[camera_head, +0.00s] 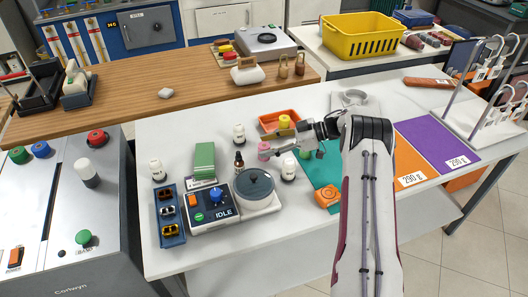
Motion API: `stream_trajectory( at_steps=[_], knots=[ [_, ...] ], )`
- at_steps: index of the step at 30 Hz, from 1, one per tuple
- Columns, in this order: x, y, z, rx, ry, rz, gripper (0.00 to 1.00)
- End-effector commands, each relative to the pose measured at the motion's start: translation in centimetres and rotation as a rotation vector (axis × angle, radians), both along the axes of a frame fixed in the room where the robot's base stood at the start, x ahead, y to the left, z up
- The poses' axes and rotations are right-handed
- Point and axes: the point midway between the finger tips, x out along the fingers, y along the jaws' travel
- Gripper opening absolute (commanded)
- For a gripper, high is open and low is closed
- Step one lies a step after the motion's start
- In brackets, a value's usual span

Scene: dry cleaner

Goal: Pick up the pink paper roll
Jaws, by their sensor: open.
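A small pink roll (264,151) stands on the white table, just left of my gripper's fingers. My gripper (278,149) is open and reaches left over the table, with its fingertips at or very near the pink roll. I cannot tell whether the roll is between the fingers or whether they touch it. A yellow roll (284,121) stands in an orange tray (270,125) behind it. A green roll (304,153) is partly hidden under my gripper.
A dark brown bottle (239,162) and white bottles (288,168) stand close by. A device with a dark pot (256,184) is in front. An orange tape dispenser (327,196) sits on a teal mat (323,175).

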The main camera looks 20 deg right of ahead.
Motion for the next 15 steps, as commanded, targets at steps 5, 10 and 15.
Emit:
stream_trajectory(
  at_steps=[5,10,15],
  knots=[
    [-0.01,-0.02,0.0,0.0,0.0,0.0,0.48],
    [-0.01,-0.03,0.0,0.0,0.0,0.0,0.48],
    [-0.01,-0.04,0.01,0.0,0.0,0.0,0.07]
  ],
)
